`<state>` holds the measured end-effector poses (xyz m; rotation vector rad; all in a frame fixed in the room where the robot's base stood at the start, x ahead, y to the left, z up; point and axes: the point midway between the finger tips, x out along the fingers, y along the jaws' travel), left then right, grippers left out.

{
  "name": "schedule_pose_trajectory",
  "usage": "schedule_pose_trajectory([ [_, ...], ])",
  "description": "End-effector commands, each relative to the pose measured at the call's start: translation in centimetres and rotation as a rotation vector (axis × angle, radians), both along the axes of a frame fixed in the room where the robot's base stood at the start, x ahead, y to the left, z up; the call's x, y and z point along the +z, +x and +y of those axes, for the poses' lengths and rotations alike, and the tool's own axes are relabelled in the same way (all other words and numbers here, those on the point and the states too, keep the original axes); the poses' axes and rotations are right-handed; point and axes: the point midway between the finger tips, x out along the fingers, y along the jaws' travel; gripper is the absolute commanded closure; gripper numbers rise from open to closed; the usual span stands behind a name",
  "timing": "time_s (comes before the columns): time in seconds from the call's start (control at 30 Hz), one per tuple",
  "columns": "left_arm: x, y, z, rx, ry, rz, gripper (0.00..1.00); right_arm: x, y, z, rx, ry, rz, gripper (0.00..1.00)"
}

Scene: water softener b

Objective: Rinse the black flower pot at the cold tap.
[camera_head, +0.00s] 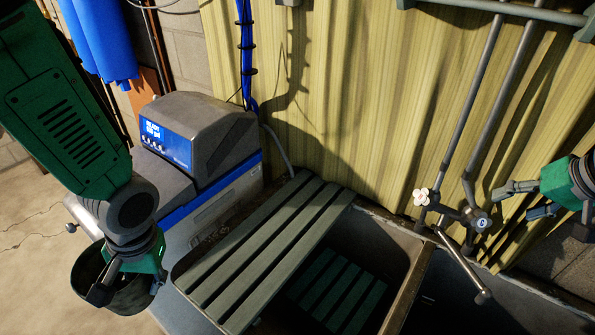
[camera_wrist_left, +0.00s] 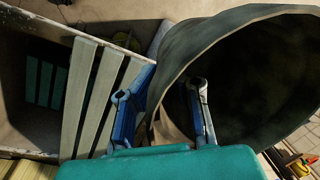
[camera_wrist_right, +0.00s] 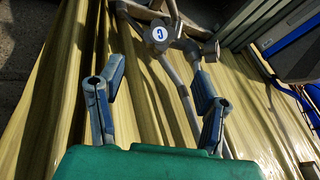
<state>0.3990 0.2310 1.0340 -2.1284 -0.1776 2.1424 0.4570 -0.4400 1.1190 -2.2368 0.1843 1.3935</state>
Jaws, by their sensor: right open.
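The black flower pot (camera_head: 128,298) hangs at the lower left, beside the slatted drainer. My left gripper (camera_head: 122,270) is on its rim; in the left wrist view (camera_wrist_left: 165,95) one finger is outside the pot wall and one inside, with the wall between them. The cold tap knob (camera_head: 482,222), marked C, sits on the wall pipes, with its spout (camera_head: 462,262) slanting down over the sink edge. The knob also shows in the right wrist view (camera_wrist_right: 160,34). My right gripper (camera_head: 520,200) is open and empty, right of the knob and apart from it.
A slatted drainer (camera_head: 262,255) covers the left of the sink (camera_head: 370,235); more slats lie inside the basin. A grey and blue water softener (camera_head: 200,140) stands behind the pot. A second, pale tap knob (camera_head: 426,197) sits left of the cold one. Corrugated yellow wall is behind.

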Motion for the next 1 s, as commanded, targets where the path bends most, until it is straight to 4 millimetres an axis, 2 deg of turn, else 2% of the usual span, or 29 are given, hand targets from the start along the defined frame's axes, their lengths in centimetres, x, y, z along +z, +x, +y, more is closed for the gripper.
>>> schedule_pose_trajectory([
  [0.33,-0.5,0.9,0.1,-0.002,0.0,0.008,1.0,-5.7,3.5,0.9,-0.002,0.001,0.014,0.41],
  [0.5,-0.4,0.7,0.2,-0.001,-0.001,0.006,1.0,-8.1,4.6,1.4,-0.001,0.0,0.012,0.41],
  [0.73,-0.3,0.4,0.1,-0.001,-0.001,0.004,1.0,-9.9,5.5,1.7,0.0,-0.001,0.007,0.41],
  [1.0,-0.4,0.7,0.0,-0.001,0.001,0.006,1.0,-10.4,6.0,1.6,-0.001,0.001,0.007,0.41],
])
